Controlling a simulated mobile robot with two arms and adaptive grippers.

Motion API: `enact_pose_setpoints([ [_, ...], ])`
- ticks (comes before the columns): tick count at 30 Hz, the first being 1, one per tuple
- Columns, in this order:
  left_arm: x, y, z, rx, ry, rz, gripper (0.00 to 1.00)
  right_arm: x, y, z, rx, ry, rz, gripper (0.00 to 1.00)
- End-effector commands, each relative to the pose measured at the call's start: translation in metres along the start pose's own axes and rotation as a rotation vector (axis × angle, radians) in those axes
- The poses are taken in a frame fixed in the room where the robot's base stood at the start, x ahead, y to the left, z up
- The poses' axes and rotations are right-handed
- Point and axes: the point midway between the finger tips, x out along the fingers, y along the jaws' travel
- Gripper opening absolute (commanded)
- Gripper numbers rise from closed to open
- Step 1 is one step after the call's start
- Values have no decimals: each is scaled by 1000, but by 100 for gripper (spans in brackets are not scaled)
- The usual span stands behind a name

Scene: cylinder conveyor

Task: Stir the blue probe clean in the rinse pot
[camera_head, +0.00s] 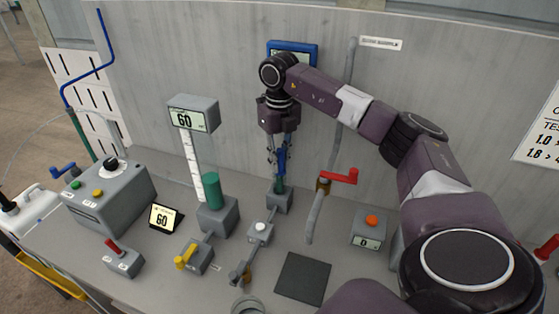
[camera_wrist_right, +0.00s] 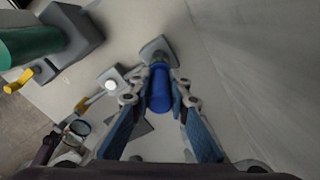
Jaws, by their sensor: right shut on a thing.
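The blue probe (camera_head: 282,160) is upright between the fingers of my right gripper (camera_head: 281,155), which is shut on it. Its lower end is at a short green piece on a small grey block (camera_head: 279,202) near the back panel; I cannot tell whether it is seated there or just above. In the right wrist view the probe's blue body (camera_wrist_right: 159,90) lies between the two fingers, with the block (camera_wrist_right: 157,48) beyond it. A grey round rim (camera_head: 247,304) at the bottom edge of the head view may be the rinse pot, partly cut off. My left gripper is not in view.
A green cylinder (camera_head: 213,190) on a grey block and a display post reading 60 (camera_head: 193,117) stand to the left. A red-handled tap (camera_head: 338,178) is close on the right. A dark square pad (camera_head: 302,279) and an orange-button box (camera_head: 369,229) are nearer the front.

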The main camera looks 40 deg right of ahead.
Motion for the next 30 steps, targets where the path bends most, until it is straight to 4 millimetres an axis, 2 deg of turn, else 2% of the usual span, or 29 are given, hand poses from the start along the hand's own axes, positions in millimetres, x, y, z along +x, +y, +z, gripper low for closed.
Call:
enact_pose_setpoints([
  [7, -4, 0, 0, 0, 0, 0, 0, -5, 0, 0, 0, -1, 0, 0],
  [30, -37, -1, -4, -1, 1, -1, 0, -44, 0, 0, 0, 0, 1, 0],
])
